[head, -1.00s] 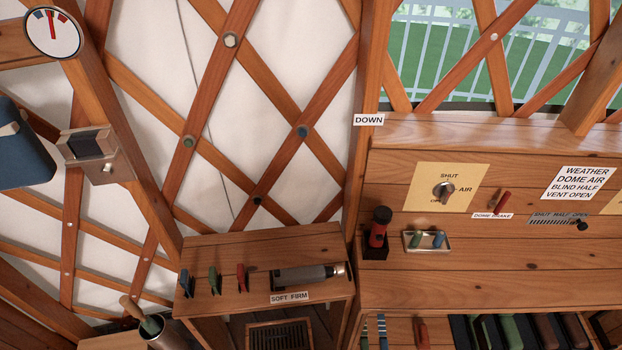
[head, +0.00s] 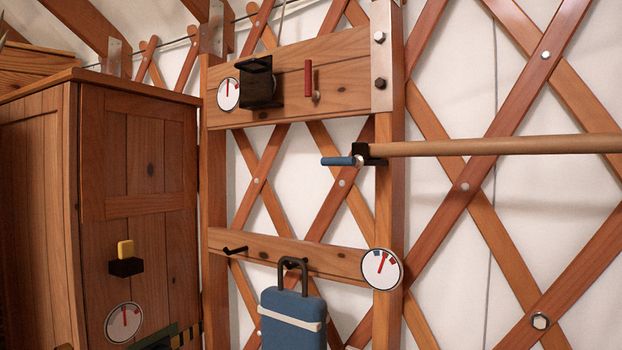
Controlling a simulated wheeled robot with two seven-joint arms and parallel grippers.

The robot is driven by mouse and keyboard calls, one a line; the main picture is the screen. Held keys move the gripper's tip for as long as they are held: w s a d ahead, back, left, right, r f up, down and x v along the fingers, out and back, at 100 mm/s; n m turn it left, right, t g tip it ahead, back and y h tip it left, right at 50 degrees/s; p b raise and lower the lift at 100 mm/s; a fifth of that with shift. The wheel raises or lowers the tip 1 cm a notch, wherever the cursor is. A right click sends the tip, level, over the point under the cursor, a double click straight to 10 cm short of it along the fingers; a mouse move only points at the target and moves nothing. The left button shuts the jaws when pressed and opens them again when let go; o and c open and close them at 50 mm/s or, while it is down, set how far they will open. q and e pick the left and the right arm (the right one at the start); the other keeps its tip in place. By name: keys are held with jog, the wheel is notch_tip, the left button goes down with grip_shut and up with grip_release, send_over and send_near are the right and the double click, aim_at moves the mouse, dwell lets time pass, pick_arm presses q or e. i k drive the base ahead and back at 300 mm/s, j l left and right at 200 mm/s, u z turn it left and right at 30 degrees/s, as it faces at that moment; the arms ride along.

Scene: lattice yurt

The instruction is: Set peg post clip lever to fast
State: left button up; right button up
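A wooden post (head: 390,200) stands in the middle of the head view. A small lever with a blue handle (head: 338,161) sits on it, next to a black bracket (head: 370,155) that takes the end of a long wooden rod. The blue handle points left, about level. A red-handled lever (head: 309,80) on the upper board stands upright. No "fast" label is readable, so I cannot tell which lever is the clip lever. A round dial (head: 382,268) is low on the post, its red needle tilted slightly right of upright. Neither of my grippers is in view.
A blue case (head: 292,318) hangs below the lower board. The wooden rod (head: 500,145) runs right across the lattice wall. Another dial (head: 228,94) is on the upper board.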

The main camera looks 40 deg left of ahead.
aim_at(349, 162)
jog(key=u, duration=1.05)
jog(key=j+u, duration=0.1)
jog(key=j, duration=0.2)
